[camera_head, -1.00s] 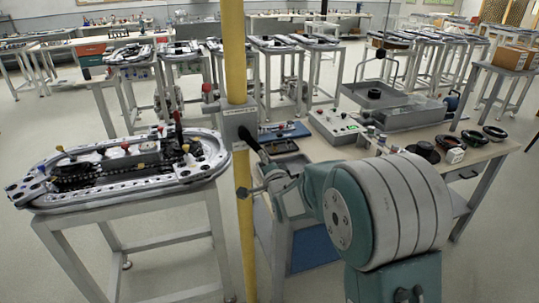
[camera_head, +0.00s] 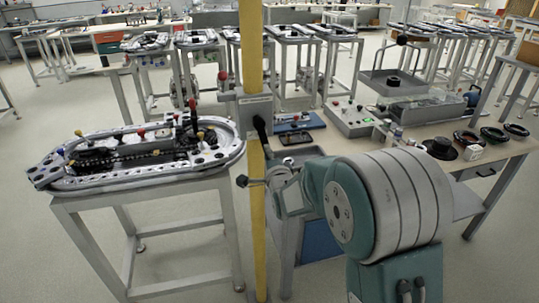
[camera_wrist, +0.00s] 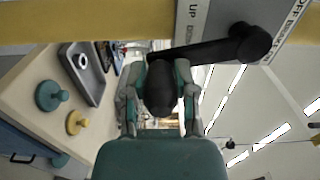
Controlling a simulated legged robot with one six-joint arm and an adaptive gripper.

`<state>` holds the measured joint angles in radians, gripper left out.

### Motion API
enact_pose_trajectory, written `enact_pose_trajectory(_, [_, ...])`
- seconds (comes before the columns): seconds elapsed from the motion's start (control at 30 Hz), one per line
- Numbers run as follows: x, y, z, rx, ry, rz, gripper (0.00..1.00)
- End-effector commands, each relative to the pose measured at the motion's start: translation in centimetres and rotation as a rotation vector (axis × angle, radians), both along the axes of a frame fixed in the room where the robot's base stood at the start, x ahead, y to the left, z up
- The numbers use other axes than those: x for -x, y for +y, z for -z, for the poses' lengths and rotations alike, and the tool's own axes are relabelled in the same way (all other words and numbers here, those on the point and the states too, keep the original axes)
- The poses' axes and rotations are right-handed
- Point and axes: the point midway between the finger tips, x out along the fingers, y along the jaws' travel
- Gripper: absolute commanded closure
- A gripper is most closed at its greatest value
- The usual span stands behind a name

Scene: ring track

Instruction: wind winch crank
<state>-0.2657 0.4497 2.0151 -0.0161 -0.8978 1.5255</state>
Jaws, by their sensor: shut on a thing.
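The winch is a grey box (camera_head: 255,108) on a yellow post (camera_head: 252,50); its printed plate (camera_wrist: 192,20) shows in the wrist view. The black crank (camera_head: 261,132) hangs from the box, pointing down and slightly right in the head view. In the wrist view the black crank arm (camera_wrist: 208,50) runs from its hub at upper right to a grip (camera_wrist: 160,88) between my fingers. My gripper (camera_wrist: 160,95) is shut on this crank grip. In the head view my gripper (camera_head: 283,178) is beside the post, its fingertips partly hidden by my arm.
A track table (camera_head: 75,182) stands left of the post. A workbench (camera_head: 465,160) on the right holds a control box (camera_head: 350,120), a metal tray (camera_head: 400,83) and several dark rings. Open floor (camera_head: 185,255) lies in front. More track tables stand behind.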

Motion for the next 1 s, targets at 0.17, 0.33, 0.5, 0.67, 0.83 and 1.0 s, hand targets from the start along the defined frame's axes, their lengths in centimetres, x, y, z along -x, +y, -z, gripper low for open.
enact_pose_trajectory(0.17, [0.2,0.2,0.9,0.01,0.019,-0.006,1.0])
enact_pose_trajectory(0.33, [0.2,0.2,0.7,0.009,0.017,-0.006,0.3])
enact_pose_trajectory(0.5, [0.1,0.1,0.5,0.006,0.01,-0.003,0.3])
enact_pose_trajectory(0.67, [0.3,0.0,0.3,0.004,0.007,-0.003,0.3])
enact_pose_trajectory(0.83, [2.2,-0.5,0.2,0.004,0.006,-0.003,0.3])
enact_pose_trajectory(1.0, [5.5,-1.4,0.3,0.005,0.008,-0.003,0.3])
